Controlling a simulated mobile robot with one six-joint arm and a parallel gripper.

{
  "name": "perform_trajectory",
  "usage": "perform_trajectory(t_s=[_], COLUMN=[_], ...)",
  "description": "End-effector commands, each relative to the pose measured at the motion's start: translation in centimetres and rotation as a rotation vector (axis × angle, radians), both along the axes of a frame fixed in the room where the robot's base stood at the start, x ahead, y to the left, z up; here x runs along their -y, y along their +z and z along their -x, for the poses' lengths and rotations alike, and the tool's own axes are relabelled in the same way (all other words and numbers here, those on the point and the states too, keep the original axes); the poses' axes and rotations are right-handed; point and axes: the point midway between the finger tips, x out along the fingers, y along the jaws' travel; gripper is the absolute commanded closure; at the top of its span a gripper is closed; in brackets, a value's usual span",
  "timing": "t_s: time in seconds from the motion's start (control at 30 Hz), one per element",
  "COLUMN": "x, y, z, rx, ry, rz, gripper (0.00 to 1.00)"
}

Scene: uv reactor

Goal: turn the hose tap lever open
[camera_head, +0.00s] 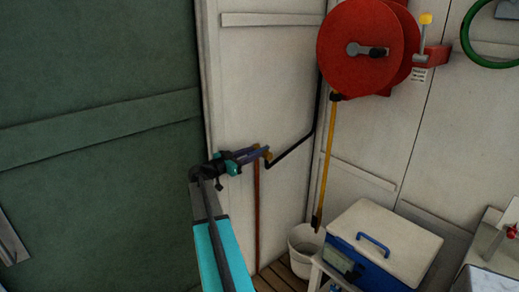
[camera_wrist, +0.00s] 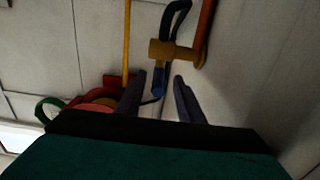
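The hose tap (camera_wrist: 165,52) is a brass-coloured body joined to a copper-red pipe (camera_wrist: 205,25). In the wrist view a small blue piece (camera_wrist: 158,82), which looks like its lever, sticks out from the body towards me. My gripper (camera_wrist: 157,93) is open, with one dark finger on each side of the blue piece. Gaps show on both sides, and I cannot tell whether either finger touches it. In the head view my gripper (camera_head: 266,152) reaches the brass tap (camera_head: 269,156) on the white wall and partly hides it; the lever cannot be made out there.
A dark hose (camera_head: 300,142) runs from the tap up towards the red hose reel (camera_head: 345,32). A yellow pole (camera_head: 327,155) stands beside a white bucket (camera_head: 304,240). A blue and white cooler (camera_head: 385,240) is at lower right. A green wall panel (camera_head: 90,150) fills the left.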

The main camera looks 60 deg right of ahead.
Motion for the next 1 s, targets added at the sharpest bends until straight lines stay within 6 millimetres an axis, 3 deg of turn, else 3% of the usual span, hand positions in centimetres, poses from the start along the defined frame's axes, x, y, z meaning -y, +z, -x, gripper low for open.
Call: perform_trajectory(t_s=[0.33,0.77,0.8,1.0], x=[4.1,4.8,4.8,4.8], y=[0.1,0.0,0.0,0.0], z=[1.3,1.6,1.6,1.6], rx=[-0.002,-0.001,-0.001,-0.001], ry=[-0.001,0.000,0.000,0.001], rz=[0.000,0.001,0.001,0.000], gripper=[0.66,0.66,0.67,1.00])
